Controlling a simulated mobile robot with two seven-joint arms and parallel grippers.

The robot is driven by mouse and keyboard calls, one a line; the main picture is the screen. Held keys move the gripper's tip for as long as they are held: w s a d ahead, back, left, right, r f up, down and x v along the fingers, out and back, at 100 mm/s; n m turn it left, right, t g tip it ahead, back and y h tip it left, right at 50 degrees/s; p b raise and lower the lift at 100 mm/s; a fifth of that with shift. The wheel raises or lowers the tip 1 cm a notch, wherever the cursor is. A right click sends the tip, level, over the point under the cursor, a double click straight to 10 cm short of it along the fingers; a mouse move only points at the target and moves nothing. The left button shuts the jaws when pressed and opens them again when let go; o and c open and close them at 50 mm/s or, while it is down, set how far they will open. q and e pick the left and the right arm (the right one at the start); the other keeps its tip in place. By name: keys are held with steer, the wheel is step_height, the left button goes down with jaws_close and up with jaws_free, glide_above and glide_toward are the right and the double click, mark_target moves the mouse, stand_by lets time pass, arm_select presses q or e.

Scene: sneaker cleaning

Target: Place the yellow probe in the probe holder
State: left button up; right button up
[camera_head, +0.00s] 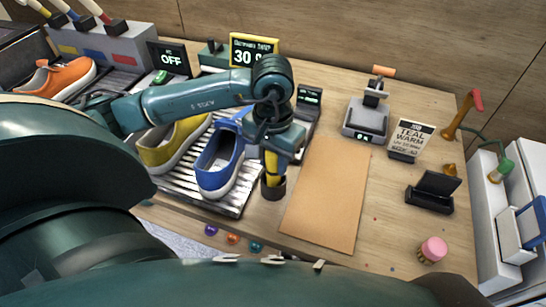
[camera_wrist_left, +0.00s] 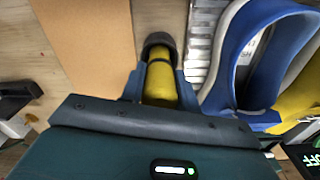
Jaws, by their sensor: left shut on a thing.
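The yellow probe (camera_head: 271,170) is upright, with its lower end inside the dark round probe holder (camera_head: 273,190). My left gripper (camera_head: 275,152) is shut around the probe's upper part, above the holder. In the left wrist view, the yellow probe (camera_wrist_left: 160,82) sits between the fingers of the left gripper (camera_wrist_left: 159,92), and its far end enters the dark ring of the holder (camera_wrist_left: 158,42). The probe's lower tip is hidden inside the holder. I cannot tell whether it touches the bottom. My right gripper is not in view.
A blue sneaker (camera_head: 219,166) and a yellow one (camera_head: 170,145) stand on a ribbed metal rack left of the holder. A tan mat (camera_head: 328,195) lies clear to the right. Small beads (camera_head: 233,239) lie in front. A small scale-like device (camera_head: 366,120) stands behind the mat.

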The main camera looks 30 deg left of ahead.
arm_select(q)
steer(key=shift+f, duration=0.25)
steer(key=o, duration=0.6)
steer(key=shift+r, duration=0.1)
steer(key=o, duration=0.4)
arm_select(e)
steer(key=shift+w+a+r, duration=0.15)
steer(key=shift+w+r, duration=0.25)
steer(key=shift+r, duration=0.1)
arm_select(q)
steer(key=shift+r, duration=0.45)
step_height(320, 180, up, 12)
steer(key=shift+f+b, duration=0.25)
steer(key=shift+b, duration=0.1)
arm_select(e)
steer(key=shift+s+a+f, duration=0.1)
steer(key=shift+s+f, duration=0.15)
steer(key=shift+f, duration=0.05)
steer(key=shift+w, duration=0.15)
